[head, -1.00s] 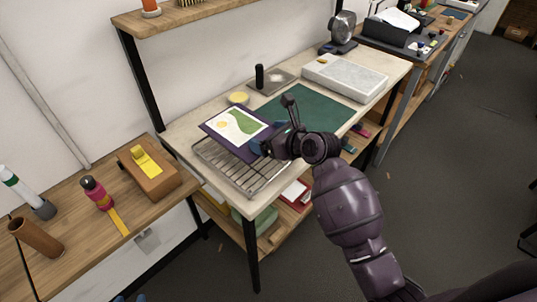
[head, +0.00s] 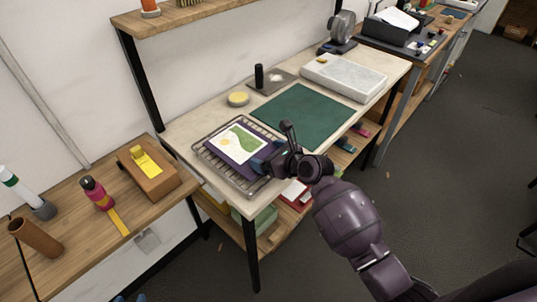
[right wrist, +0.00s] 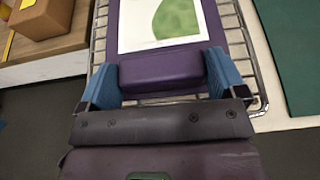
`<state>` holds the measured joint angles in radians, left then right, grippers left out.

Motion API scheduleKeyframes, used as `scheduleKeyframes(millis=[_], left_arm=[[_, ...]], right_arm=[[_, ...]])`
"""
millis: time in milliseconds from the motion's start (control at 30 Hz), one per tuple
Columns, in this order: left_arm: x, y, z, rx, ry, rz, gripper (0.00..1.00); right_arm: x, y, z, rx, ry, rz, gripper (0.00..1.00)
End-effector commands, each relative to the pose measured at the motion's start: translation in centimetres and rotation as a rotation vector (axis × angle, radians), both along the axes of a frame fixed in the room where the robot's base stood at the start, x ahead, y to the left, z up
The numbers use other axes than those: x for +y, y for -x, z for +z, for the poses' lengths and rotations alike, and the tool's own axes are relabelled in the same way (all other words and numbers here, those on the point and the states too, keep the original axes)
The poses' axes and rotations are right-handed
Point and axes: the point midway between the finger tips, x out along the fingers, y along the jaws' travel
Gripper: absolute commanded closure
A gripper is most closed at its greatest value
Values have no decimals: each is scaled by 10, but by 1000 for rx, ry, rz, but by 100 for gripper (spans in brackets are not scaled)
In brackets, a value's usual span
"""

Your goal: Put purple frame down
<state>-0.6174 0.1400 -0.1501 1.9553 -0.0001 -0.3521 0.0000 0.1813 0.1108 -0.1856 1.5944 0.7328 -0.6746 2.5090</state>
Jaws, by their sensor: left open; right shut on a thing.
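The purple frame (head: 243,168) carries a white sheet with a green shape and a yellow dot (head: 238,144). It lies flat over the wire rack (head: 206,156) at the near left of the workbench. Whether it rests fully on the wires or hovers slightly is hard to tell. My right gripper (head: 262,159) is shut on the frame's near edge block; in the right wrist view its blue pads (right wrist: 163,72) clasp the purple block from both sides. My left gripper (head: 130,299) shows only as blue fingertips at the bottom edge of the head view, open and apart from everything.
A green mat (head: 303,115) lies right of the rack, with a yellow round thing (head: 237,99) behind. A pale slab (head: 345,77) is at the far right.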

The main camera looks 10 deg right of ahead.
Motion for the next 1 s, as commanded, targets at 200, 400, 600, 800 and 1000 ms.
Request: scheduleKeyframes(millis=[200,400,600,800,1000], left_arm=[[0,1,-1,1,0,0,57],[0,1,-1,2,0,0,57],[0,1,-3,1,0,0,57],[0,1,-2,2,0,0,57],[0,0,-2,1,0,0,57]], right_arm=[[0,0,0,0,0,0,0],[-2,3,2,1,-1,0,0],[-15,21,10,0,0,-2,0],[-36,49,25,1,-1,-2,0],[-54,74,38,1,1,-1,0]])
